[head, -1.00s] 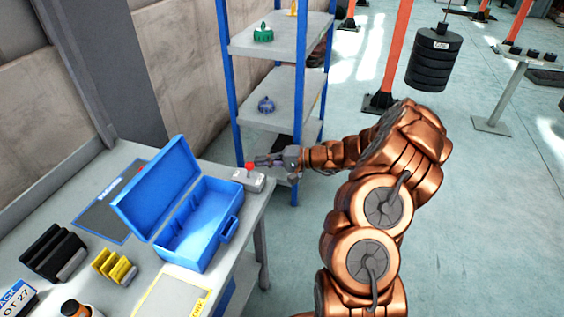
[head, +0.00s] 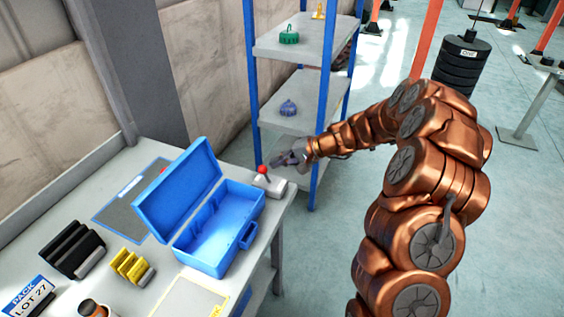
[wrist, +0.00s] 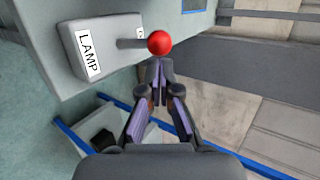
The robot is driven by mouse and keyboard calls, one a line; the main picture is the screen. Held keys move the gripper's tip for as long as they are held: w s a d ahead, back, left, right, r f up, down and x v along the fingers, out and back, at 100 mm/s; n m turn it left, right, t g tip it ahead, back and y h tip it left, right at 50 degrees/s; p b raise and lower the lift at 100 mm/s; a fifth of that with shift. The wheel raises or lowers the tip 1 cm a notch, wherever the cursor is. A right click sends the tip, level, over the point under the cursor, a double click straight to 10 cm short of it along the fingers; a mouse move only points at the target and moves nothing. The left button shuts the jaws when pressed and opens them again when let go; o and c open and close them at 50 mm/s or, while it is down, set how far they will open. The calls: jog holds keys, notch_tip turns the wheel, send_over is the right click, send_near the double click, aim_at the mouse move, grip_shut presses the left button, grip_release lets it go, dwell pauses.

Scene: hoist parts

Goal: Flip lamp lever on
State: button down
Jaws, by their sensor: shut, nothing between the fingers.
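The lamp lever has a red ball knob (head: 263,170) on a short grey stem, set on a pale switch box (head: 270,184) at the right end of the workbench. In the wrist view the box (wrist: 72,62) bears the label LAMP, and the red knob (wrist: 160,43) lies just beyond my fingertips. My gripper (head: 276,160) is shut and empty, right beside the knob. In the wrist view my fingertips (wrist: 159,66) meet just below the knob; I cannot tell whether they touch it.
An open blue toolbox (head: 215,225) stands on the workbench (head: 180,272) left of the switch box. A blue-post shelf (head: 298,118) holding a green part (head: 289,37) and a bluish part (head: 288,108) stands behind my gripper. Black weights (head: 460,66) stand at upper right.

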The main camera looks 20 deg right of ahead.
jog(key=shift+r, duration=0.65)
jog(key=s+d+r+b, duration=0.1)
jog(key=d+r, duration=0.7)
jog(key=d, duration=0.2)
jog(key=shift+s+r+b, duration=0.2)
jog(key=shift+r+b, duration=0.05)
jog(key=shift+b, duration=0.15)
